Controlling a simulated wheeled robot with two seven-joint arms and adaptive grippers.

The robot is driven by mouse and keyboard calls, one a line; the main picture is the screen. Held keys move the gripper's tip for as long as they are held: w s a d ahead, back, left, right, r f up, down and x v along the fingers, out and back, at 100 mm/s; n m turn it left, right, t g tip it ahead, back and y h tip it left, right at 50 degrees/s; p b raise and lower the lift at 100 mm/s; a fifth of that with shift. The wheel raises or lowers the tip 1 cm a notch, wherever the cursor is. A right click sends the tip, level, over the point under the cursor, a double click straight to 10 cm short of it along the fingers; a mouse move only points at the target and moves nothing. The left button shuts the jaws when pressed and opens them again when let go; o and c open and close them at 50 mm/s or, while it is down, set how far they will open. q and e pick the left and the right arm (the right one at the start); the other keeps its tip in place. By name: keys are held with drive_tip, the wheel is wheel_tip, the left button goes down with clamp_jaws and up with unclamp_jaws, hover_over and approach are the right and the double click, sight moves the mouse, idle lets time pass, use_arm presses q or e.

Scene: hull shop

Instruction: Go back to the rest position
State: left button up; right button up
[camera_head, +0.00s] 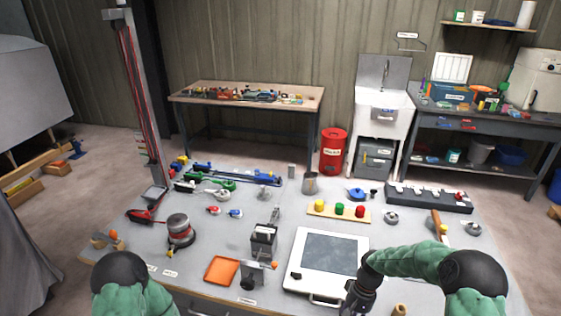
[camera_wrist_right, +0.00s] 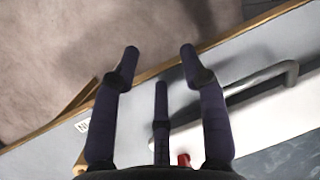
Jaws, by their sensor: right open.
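My right gripper (camera_head: 356,302) points down at the front edge of the workbench, beside the lower right corner of a white case with a dark panel (camera_head: 331,252). In the right wrist view my right gripper (camera_wrist_right: 159,52) has its fingers spread, with nothing between them. The case's grey handle (camera_wrist_right: 262,82) lies to the right of the fingers there. Part of my left arm shows at the lower left of the head view, but its gripper is not in view.
A wooden-handled hammer (camera_head: 437,222) lies at right. Bare floor (camera_wrist_right: 60,50) shows beyond the bench edge.

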drive_tip(key=s+a+f+t, duration=0.1)
drive_tip(key=s+a+f, duration=0.5)
drive_tip(key=s, duration=0.3)
drive_tip(key=s+a+f+t+y+b, duration=0.1)
drive_tip(key=s+a+f+t, duration=0.1)
drive_tip(key=s+a+f, duration=0.4)
drive_tip(key=s+f, duration=0.1)
drive_tip(key=s, duration=0.3)
drive_tip(key=shift+s+f+m+y, duration=0.2)
drive_tip(key=shift+f+m+y, duration=0.1)
drive_tip(key=shift+f, duration=0.05)
idle(1.0)
